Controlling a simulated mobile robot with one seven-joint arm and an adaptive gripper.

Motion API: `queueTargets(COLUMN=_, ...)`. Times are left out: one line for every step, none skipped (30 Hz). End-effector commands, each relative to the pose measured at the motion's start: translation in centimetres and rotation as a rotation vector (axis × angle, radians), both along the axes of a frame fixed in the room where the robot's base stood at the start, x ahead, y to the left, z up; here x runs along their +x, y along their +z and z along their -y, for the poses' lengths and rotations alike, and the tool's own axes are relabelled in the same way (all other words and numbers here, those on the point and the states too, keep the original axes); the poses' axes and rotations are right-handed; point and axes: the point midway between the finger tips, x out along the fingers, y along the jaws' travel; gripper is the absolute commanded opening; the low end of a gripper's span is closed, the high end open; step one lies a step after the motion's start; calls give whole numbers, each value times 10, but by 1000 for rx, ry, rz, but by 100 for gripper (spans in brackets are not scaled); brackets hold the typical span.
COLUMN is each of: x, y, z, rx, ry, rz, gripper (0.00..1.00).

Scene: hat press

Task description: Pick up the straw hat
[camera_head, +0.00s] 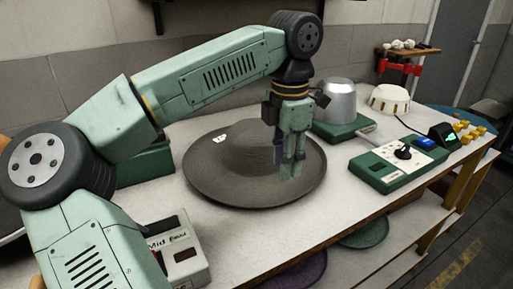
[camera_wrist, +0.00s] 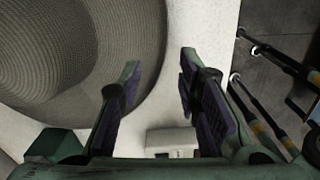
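The straw hat (camera_head: 228,165) is wide-brimmed and grey-brown. It lies brim down on the white table in the head view, with a small white tag on its far left side. In the wrist view the hat (camera_wrist: 75,60) fills the upper left, with its woven crown and brim edge showing. My gripper (camera_head: 289,172) points down in front of the right side of the hat. In the wrist view my gripper (camera_wrist: 160,68) is open and empty. Its left finger overlaps the brim, and its right finger is over the bare table. I cannot tell whether a finger touches the brim.
A metal hat block (camera_head: 336,102) on a green base stands behind right, beside a cream hat (camera_head: 389,99). A green control box (camera_head: 397,162) is at the right. A labelled grey box (camera_head: 180,255) stands at the front. Bare table (camera_head: 330,215) lies right of the hat.

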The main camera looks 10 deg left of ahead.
Motion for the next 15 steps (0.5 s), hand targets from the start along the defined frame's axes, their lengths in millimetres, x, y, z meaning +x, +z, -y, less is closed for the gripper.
queueTargets(x=-1, y=-9, z=0, rx=0, ry=-1, rz=-4, gripper=31)
queueTargets(x=-1, y=-14, z=0, rx=-3, ry=-2, rz=-4, gripper=31)
queueTargets(x=-1, y=-20, z=0, rx=-1, ry=-3, rz=-4, gripper=31)
queueTargets(x=-1, y=-24, z=0, rx=-1, ry=-2, rz=-3, gripper=31)
queueTargets(x=-1, y=-28, z=0, rx=-1, ry=-3, rz=-3, gripper=31)
queueTargets(x=-1, y=-33, z=1, rx=-2, ry=-3, rz=-3, gripper=31)
queueTargets(x=-1, y=-35, z=1, rx=-2, ry=-3, rz=-3, gripper=31)
queueTargets(x=-1, y=-37, z=1, rx=-2, ry=-3, rz=-3, gripper=31)
queueTargets(x=-1, y=-40, z=1, rx=-2, ry=-2, rz=-3, gripper=31)
queueTargets(x=-1, y=-41, z=1, rx=-1, ry=-3, rz=-2, gripper=31)
queueTargets(x=-1, y=-43, z=1, rx=-1, ry=-3, rz=-2, gripper=31)
queueTargets(x=-2, y=-47, z=1, rx=-2, ry=-2, rz=-3, gripper=31)
queueTargets(x=-2, y=-50, z=2, rx=-2, ry=-2, rz=-3, gripper=31)
queueTargets(x=-3, y=-55, z=2, rx=-2, ry=-4, rz=-5, gripper=31)
queueTargets(x=-4, y=-60, z=3, rx=-3, ry=-4, rz=-4, gripper=31)
